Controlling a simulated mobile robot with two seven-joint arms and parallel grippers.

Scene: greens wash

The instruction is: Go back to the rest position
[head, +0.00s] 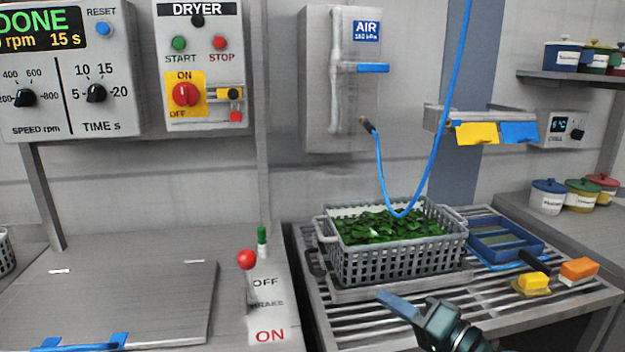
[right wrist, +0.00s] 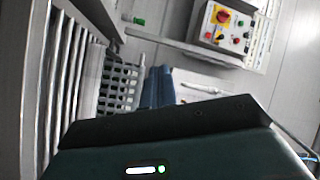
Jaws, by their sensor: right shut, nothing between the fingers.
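My right gripper (head: 390,302) shows at the bottom of the head view, in front of the slatted rack and below the basket. Its fingers are shut with nothing between them. In the right wrist view its blue fingers (right wrist: 158,88) point away, close together and clear of the basket. A grey basket (head: 392,262) full of green leaves stands upright on the rack; its side also shows in the right wrist view (right wrist: 120,85). My left gripper is not in either view.
The slatted rack (head: 345,318) carries a blue tray (head: 505,240) and yellow and orange brushes (head: 577,270). A blue air hose (head: 383,180) hangs over the basket. A dryer control box (head: 198,65) hangs on the wall.

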